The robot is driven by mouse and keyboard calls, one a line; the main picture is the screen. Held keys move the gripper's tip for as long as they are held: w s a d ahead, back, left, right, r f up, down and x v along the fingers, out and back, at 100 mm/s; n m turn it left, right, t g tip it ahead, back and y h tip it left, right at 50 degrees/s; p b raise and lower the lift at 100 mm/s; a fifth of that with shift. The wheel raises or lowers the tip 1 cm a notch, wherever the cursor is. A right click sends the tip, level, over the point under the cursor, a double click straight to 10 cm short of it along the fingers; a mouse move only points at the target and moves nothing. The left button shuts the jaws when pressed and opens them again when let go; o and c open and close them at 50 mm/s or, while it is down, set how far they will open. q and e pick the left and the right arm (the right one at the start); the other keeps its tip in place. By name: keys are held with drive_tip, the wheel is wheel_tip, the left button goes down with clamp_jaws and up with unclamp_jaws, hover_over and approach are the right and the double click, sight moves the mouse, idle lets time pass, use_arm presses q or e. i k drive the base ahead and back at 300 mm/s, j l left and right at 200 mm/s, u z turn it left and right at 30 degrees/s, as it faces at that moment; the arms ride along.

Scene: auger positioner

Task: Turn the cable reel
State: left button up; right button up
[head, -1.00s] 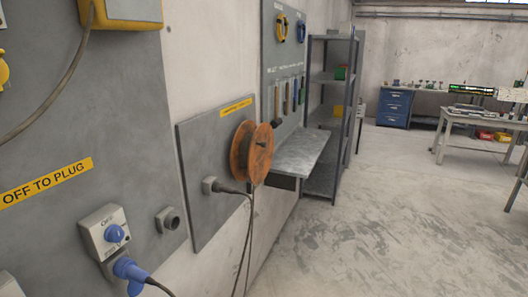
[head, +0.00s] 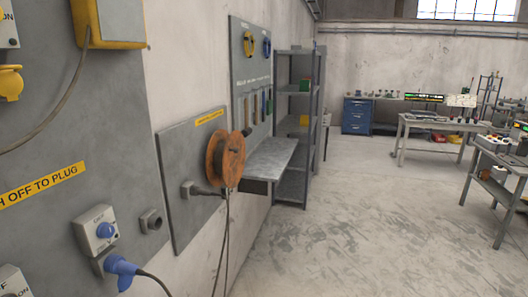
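The cable reel (head: 225,159) is an orange-brown round spool. It is mounted on a grey wall panel (head: 178,150) with a yellow label above it. A dark cable (head: 224,235) hangs down below the reel. Neither of my grippers shows in the head view, and nothing touches the reel.
A grey shelf ledge (head: 272,158) juts from the wall beyond the reel, under a tool board (head: 250,75). A metal rack (head: 297,125) stands behind it. A blue plug (head: 122,268) sits in a switched socket at lower left. Open concrete floor (head: 340,230) lies to the right.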

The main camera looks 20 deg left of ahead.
sight(233, 161)
drive_tip(key=i+z, duration=0.2)
drive_tip(key=i, duration=0.35)
drive_tip(key=i+j+z, duration=0.15)
drive_tip(key=i, duration=0.4)
drive_tip(key=i+j, duration=0.1)
drive_tip(key=i, duration=0.4)
drive_tip(key=i+j, duration=0.1)
drive_tip(key=i, duration=0.45)
drive_tip(key=i+j, duration=0.15)
drive_tip(key=i, duration=0.35)
